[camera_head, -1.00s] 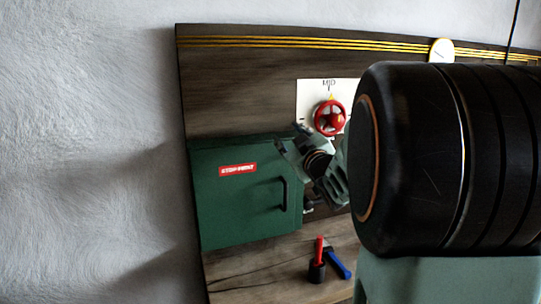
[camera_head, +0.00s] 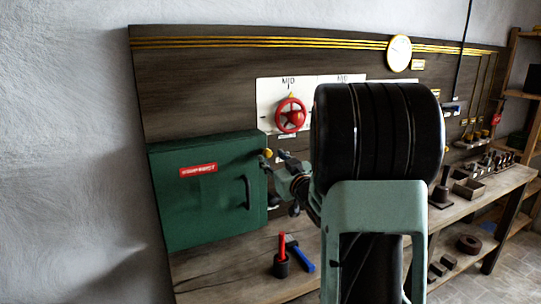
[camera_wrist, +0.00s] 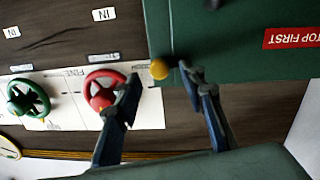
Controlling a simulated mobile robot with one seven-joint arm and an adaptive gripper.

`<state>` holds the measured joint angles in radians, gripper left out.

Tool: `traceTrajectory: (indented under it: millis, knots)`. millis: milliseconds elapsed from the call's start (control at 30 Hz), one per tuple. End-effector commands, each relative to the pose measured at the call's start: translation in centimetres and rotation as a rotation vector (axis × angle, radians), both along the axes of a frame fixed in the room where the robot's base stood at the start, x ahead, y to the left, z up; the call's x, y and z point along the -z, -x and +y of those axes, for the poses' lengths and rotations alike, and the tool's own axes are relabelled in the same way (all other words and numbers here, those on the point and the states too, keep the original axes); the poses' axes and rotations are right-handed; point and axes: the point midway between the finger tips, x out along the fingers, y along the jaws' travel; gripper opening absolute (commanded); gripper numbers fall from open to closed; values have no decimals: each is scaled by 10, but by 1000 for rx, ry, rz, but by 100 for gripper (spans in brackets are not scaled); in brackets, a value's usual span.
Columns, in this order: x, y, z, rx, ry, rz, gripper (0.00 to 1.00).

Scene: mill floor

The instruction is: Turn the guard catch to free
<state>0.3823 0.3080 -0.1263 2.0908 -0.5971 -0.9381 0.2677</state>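The guard catch appears to be the yellow knob (camera_head: 267,153) at the right edge of the green guard box (camera_head: 200,212), which bears a red "STOP FIRST" label. In the wrist view, the picture is upside down and the yellow knob (camera_wrist: 160,69) shows between the fingertips, beside the edge of the green box (camera_wrist: 235,60). My gripper (camera_wrist: 162,80) is open and empty, with its two dark fingers apart. In the head view, my gripper (camera_head: 274,163) is just right of the box, close to the knob. I cannot tell whether a finger touches it.
A red handwheel (camera_head: 291,115) is mounted above the knob on a white plate; a green handwheel (camera_wrist: 28,98) shows beside it in the wrist view. A red-handled tool (camera_head: 282,248) and a blue-handled tool (camera_head: 304,254) are on the bench below. Shelves (camera_head: 525,95) stand at the right.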

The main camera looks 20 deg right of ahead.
Motion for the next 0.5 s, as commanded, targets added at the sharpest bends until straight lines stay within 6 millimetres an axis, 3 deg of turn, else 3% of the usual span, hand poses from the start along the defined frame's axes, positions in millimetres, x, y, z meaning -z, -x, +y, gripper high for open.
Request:
traceTrajectory:
  millis: [200, 500]
  knots:
    - [0, -22, -1, 0, 0, 0, 37]
    - [0, -26, -1, 0, 0, 0, 37]
